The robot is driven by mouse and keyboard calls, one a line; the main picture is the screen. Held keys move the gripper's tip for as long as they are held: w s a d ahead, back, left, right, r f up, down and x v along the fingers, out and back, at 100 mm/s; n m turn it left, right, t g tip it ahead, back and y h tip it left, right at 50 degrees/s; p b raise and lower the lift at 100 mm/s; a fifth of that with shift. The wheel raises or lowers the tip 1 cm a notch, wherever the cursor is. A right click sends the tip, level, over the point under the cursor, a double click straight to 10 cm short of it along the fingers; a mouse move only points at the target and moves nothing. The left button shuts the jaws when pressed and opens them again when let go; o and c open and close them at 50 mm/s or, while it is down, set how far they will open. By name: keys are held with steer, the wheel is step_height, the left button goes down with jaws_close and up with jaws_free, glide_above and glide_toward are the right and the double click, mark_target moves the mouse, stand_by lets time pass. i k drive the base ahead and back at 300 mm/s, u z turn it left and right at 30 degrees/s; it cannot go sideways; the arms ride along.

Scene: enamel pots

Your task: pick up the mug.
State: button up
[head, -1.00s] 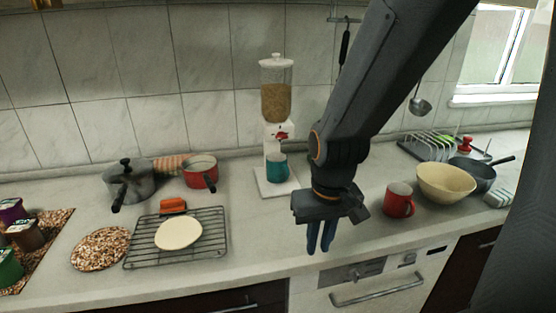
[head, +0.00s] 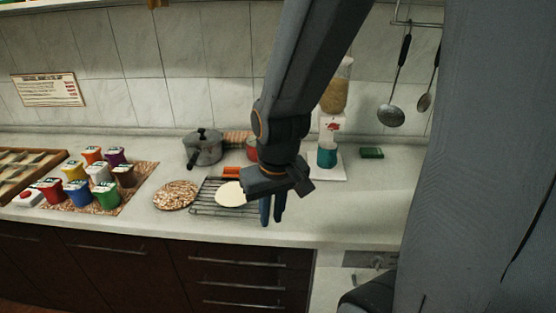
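A teal mug (head: 327,155) stands upright under the spout of a cereal dispenser (head: 333,125) on its white base, right of the middle in the head view. My gripper (head: 271,221) points down with its two fingers a little apart and nothing between them. It appears in front of the cooling rack, to the left of the teal mug and nearer to me, not touching it. The red mug seen earlier at the right is not in view now.
A wire rack (head: 205,197) holds a pale flat disc (head: 230,193). A grey pot (head: 203,148) and a red pan (head: 252,150), partly hidden by my arm, stand behind. Several coloured cups (head: 77,193) stand at left. A green block (head: 371,153) lies right of the dispenser; counter below it is clear.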

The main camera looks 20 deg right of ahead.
mark_target(327, 158)
steer(key=u, duration=0.6)
steer(key=k, duration=1.25)
steer(key=z, duration=1.45)
steer(key=i, duration=1)
steer(key=z, duration=0.05)
